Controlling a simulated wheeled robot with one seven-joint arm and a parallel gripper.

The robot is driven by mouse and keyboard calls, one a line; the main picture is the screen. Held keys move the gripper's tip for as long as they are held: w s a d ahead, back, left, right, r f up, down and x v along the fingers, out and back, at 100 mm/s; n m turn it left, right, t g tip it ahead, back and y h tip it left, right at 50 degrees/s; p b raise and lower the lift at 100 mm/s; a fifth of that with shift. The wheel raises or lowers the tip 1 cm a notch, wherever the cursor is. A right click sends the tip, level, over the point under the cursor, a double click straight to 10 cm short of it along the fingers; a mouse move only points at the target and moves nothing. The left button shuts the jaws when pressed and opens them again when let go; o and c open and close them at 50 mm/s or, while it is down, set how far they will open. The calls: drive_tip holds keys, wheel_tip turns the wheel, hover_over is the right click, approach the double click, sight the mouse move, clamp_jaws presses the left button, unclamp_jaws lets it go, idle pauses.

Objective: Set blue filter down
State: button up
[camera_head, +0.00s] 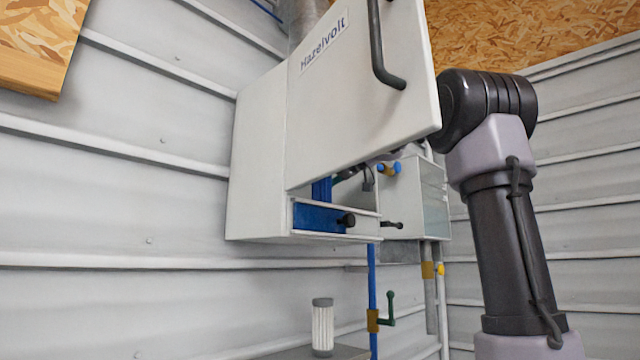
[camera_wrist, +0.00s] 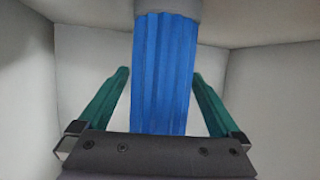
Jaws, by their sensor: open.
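The blue filter (camera_wrist: 162,70), a pleated blue cylinder with a grey end at the top of the picture, stands between the green fingers of my gripper (camera_wrist: 159,75) in the wrist view. The fingers are spread, with a visible gap on each side of the filter. Pale walls surround it, as inside a housing. In the head view, a blue upright piece (camera_head: 321,190) shows under the raised door of the white Hazelvolt cabinet (camera_head: 258,160); I cannot tell whether it is the filter. My gripper is hidden behind the door there.
The raised door (camera_head: 350,105) with a dark handle hangs over the opening. A blue drawer-like part (camera_head: 318,217) with a black knob is below. A white pleated filter (camera_head: 322,328) stands on a grey ledge (camera_head: 300,352), beside a blue pipe (camera_head: 372,290) with a green valve handle (camera_head: 389,308).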

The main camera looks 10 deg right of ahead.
drive_tip(key=v, duration=1.2)
wheel_tip(320, 180, up, 9)
drive_tip(key=m+t, duration=0.5)
drive_tip(key=t, duration=0.6)
drive_tip(key=s+d+f+m+g+h, duration=0.1)
drive_tip(key=s+d+f+m+h, duration=0.2)
drive_tip(key=f, duration=0.4)
drive_tip(key=s+d+f+m+g+h, duration=0.1)
drive_tip(key=d+f+m+h, duration=0.1)
drive_tip(key=f+m+h, duration=0.3)
drive_tip(key=s+d+f+m+g+h, duration=0.1)
drive_tip(key=s+d+f+m+h, duration=0.15)
drive_tip(key=f+h, duration=0.4)
drive_tip(key=s+a+f+g+y, duration=0.2)
drive_tip(key=s+f, duration=0.3)
drive_tip(key=f, duration=0.4)
drive_tip(key=s+a+f+n+g+y, duration=0.1)
drive_tip(key=s+a+f+g, duration=0.3)
drive_tip(key=f, duration=0.5)
drive_tip(key=s+a+f+g+y, duration=0.3)
drive_tip(key=s+f, duration=0.3)
drive_tip(key=f, duration=0.3)
drive_tip(key=shift+s+a+f+g, duration=0.15)
drive_tip(key=shift+s+a+g, duration=0.05)
drive_tip(key=shift+a+g, duration=0.2)
drive_tip(key=shift+n+y, duration=0.25)
drive_tip(key=shift+n, duration=0.1)
